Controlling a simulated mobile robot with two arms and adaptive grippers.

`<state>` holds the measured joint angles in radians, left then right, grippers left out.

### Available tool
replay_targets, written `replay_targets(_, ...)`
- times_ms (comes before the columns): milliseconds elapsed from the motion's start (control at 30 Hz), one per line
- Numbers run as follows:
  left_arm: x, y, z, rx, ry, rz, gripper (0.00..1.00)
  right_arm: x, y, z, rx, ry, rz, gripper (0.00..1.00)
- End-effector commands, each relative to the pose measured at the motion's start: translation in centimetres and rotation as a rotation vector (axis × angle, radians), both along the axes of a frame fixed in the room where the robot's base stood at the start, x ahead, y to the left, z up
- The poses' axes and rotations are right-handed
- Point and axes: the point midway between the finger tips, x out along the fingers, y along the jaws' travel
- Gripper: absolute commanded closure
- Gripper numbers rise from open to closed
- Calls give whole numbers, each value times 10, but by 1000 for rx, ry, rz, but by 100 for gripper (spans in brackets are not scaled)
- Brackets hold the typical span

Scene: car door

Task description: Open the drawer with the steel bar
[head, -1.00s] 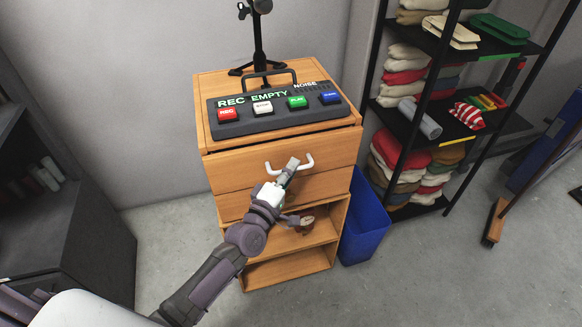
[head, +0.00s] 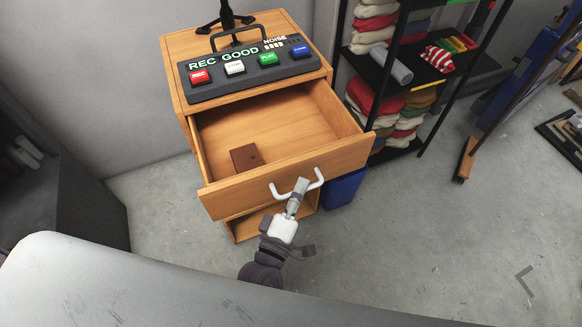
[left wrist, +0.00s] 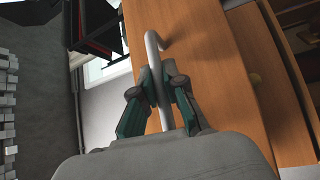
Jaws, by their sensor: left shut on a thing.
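The top drawer (head: 290,170) of the wooden cabinet stands pulled out, with its inside in view. Its front carries a pale steel bar handle (head: 315,179). My left gripper (head: 298,188) is shut on this bar near its middle. In the left wrist view the fingers of my left gripper (left wrist: 158,85) close on either side of the bar (left wrist: 153,50), against the wooden drawer front (left wrist: 205,70). A small brown box-like thing (head: 246,157) lies inside the drawer. My right gripper is not in view.
A button panel (head: 250,66) reading "REC GOOD" sits on the cabinet top.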

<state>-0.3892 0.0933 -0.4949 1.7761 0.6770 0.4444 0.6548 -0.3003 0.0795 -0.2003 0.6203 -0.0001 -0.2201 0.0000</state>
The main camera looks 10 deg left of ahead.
Motion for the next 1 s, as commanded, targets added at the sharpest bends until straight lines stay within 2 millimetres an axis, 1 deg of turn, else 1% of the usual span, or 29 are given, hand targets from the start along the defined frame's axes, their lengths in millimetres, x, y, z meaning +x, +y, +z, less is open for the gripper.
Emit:
replay_targets(33, -5, -3, -1, 1, 4, -1, 100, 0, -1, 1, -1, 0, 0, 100)
replay_targets(200, -15, -10, -1, 1, 3, -2, 100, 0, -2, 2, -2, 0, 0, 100)
replay_targets(633, -17, -12, -1, 1, 2, -2, 100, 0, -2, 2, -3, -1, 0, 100)
replay_targets(667, -17, -12, -1, 1, 2, -2, 86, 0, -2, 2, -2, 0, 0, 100)
replay_targets(800, -17, -11, -1, 1, 2, -1, 63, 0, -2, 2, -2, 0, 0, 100)
replay_targets(1000, -16, -11, -1, 0, 1, -1, 63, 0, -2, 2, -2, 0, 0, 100)
